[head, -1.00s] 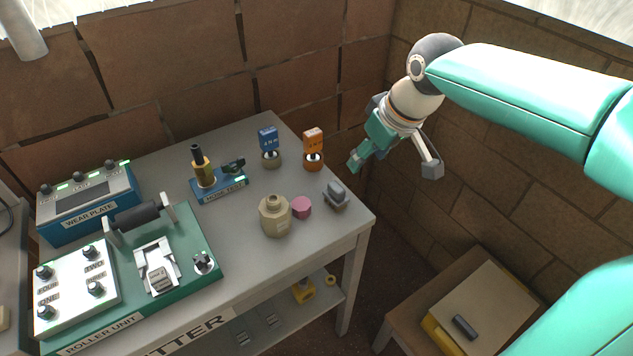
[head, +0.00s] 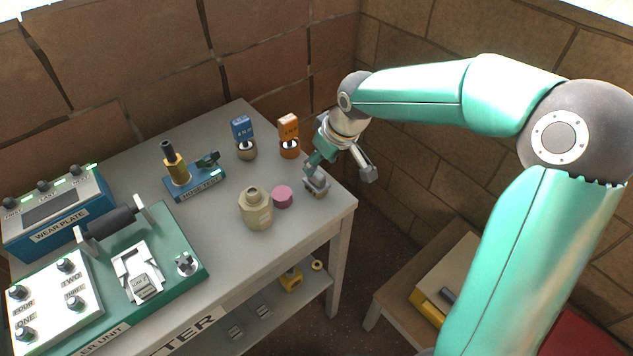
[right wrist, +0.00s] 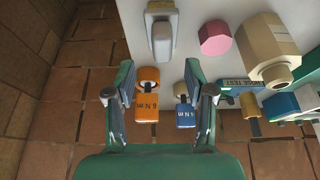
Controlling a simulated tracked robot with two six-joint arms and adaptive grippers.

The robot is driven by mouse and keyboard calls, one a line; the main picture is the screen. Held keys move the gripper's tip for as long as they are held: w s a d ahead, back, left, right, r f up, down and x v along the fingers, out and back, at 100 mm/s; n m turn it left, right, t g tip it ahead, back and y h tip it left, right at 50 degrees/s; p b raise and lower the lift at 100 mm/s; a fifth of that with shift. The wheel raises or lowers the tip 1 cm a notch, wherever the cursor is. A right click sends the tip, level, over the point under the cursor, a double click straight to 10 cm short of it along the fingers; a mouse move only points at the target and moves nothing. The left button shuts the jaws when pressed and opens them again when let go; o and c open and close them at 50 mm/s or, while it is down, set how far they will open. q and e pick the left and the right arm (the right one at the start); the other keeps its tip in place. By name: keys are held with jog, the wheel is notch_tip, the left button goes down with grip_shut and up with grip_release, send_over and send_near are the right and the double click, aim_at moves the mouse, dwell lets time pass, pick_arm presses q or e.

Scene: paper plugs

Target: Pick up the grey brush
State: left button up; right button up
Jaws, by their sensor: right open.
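The grey brush (head: 317,188) lies on the table (head: 225,225) near its right corner, partly hidden by my right gripper in the head view. In the right wrist view the brush (right wrist: 162,38) lies beyond the fingertips, roughly in line with the gap between them. My right gripper (head: 340,168) is open and empty, its fingers spread above the brush end of the table. Its two fingers also show in the right wrist view (right wrist: 159,85). I cannot tell whether a finger touches the brush. My left gripper is not in view.
An orange-tagged plug (head: 289,140) and a blue-tagged one (head: 243,135) stand behind. Brick walls close in at the back and right. A low wooden stand (head: 410,280) is below right.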

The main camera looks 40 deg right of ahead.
aim_at(316, 173)
jog(key=x, duration=0.5)
jog(key=shift+s+f+p, duration=0.15)
jog(key=shift+s+p, duration=0.15)
jog(key=shift+p, duration=0.05)
jog(key=c, duration=1)
jog(key=shift+o, duration=0.2)
notch_tip(316, 173, up, 20)
jog(key=shift+p, duration=0.3)
jog(key=shift+a, duration=0.1)
jog(key=o, duration=0.4)
jog(key=shift+c, duration=1.2)
